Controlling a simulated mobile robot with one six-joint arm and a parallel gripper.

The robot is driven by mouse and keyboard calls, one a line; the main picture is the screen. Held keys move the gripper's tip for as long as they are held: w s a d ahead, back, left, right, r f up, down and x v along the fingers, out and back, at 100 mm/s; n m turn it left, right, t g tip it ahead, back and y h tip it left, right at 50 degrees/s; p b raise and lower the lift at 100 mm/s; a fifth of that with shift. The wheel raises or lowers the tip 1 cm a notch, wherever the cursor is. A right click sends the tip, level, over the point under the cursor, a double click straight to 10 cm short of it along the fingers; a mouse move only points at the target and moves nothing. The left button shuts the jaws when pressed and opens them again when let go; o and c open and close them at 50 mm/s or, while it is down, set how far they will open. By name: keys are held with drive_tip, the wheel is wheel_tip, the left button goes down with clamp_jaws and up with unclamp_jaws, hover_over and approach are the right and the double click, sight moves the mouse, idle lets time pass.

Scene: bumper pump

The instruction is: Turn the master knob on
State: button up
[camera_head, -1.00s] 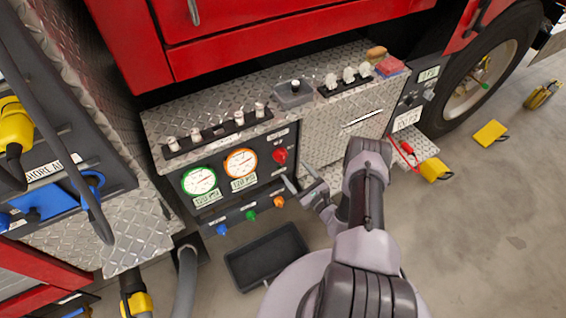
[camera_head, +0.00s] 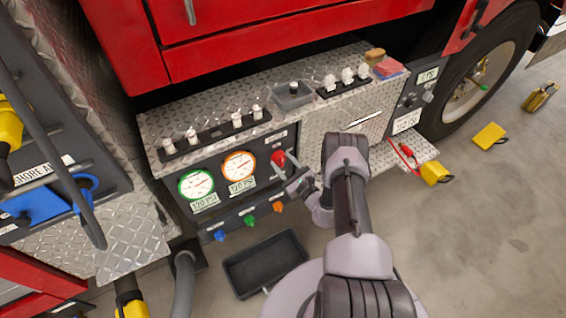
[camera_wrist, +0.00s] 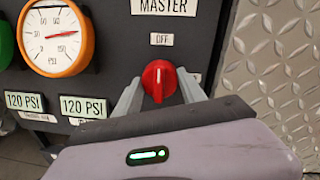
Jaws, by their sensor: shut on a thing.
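The red master knob (camera_wrist: 158,81) is on the dark pump panel (camera_head: 243,205), under a MASTER label (camera_wrist: 164,6) and an OFF label (camera_wrist: 161,39) in the wrist view. Its raised grip stands upright, in line with the OFF label. My gripper (camera_wrist: 160,88) is at the knob, with one finger on each side, shut on it. In the head view the knob (camera_head: 278,158) shows at the panel's upper right, with my gripper (camera_head: 283,166) against it.
A green-rimmed gauge (camera_head: 196,185) and an orange-rimmed gauge (camera_head: 239,167) are left of the knob. Blue (camera_head: 219,235), green (camera_head: 249,220) and orange (camera_head: 278,207) knobs sit below. A black tray (camera_head: 265,264) lies on the floor. Diamond plate (camera_wrist: 275,60) borders the panel's right.

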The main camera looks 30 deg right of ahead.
drive_tip(key=shift+f, duration=0.1)
drive_tip(key=m+b, duration=0.2)
drive_tip(key=m, duration=0.2)
drive_tip(key=shift+f+b, duration=0.15)
drive_tip(key=shift+b, duration=0.2)
drive_tip(key=m+b, duration=0.2)
drive_tip(key=m, duration=0.3)
drive_tip(key=shift+m+t, duration=0.3)
drive_tip(key=m+b, duration=0.2)
drive_tip(key=m, duration=0.2)
drive_tip(key=shift+m, duration=0.4)
drive_tip(key=shift+m+h+b, duration=0.35)
drive_tip(key=shift+m+h, duration=0.25)
drive_tip(key=shift+m, duration=1.5)
drive_tip(key=shift+a, duration=0.1)
drive_tip(key=o, duration=1.4)
